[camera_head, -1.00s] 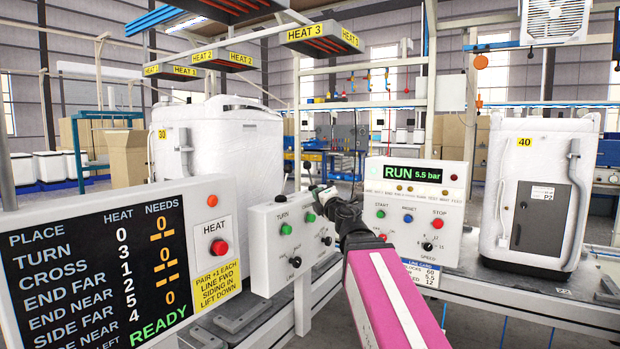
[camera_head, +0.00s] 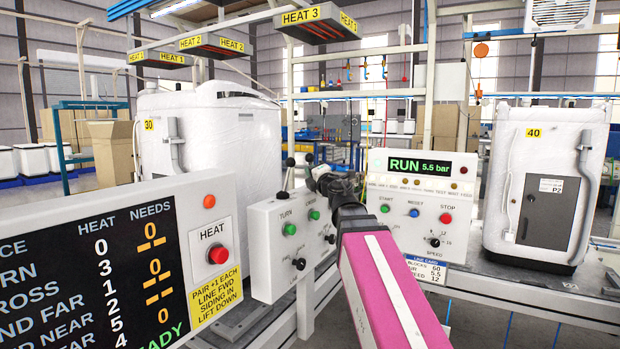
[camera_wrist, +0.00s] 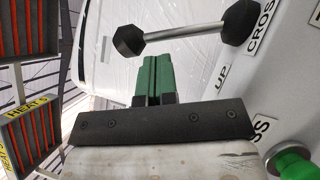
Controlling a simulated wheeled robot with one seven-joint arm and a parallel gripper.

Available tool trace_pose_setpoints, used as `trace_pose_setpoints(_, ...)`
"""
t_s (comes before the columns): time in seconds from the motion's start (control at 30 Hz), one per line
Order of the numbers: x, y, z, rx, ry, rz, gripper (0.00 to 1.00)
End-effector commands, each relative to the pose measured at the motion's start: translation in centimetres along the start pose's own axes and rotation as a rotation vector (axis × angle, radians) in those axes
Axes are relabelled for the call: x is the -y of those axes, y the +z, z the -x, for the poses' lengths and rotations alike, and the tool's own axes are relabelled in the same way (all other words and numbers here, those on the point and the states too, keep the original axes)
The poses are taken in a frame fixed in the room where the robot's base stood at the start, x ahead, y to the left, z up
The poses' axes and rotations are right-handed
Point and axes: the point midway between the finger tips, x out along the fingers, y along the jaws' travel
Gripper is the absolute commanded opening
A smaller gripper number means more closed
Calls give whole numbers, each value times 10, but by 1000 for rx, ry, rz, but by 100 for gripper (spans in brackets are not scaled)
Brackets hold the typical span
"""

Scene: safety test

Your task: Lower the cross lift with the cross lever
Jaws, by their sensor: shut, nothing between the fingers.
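The control panel (camera_head: 263,258) has TURN and CROSS labels with green buttons. Two black lever knobs, one on the left (camera_head: 291,163) and one on the right (camera_head: 309,158), show above its top edge; I cannot tell from the head view which is the cross lever. In the wrist view the cross lever (camera_wrist: 185,33) is a grey rod with a black knob, beside the labels CROSS and UP. My gripper (camera_head: 316,178) is over the panel's top right. Its green fingers (camera_wrist: 153,75) are shut and empty, with the knob just beyond their tips and no clear contact. The cross lift is not identifiable.
A display board (camera_head: 90,270) with a red HEAT button stands at the left front. A RUN panel (camera_head: 419,205) stands right of my arm. White wrapped units numbered 30 (camera_head: 205,125) and 40 (camera_head: 505,160) stand behind and right. Heater frames hang overhead.

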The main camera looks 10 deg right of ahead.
Motion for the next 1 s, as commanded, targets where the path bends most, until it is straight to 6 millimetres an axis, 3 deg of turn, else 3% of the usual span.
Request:
trace_pose_setpoints(0.63,-3,5,-3,-1,0,0,0)
trace_pose_setpoints(1.0,-1,11,-16,-1,0,-1,0)
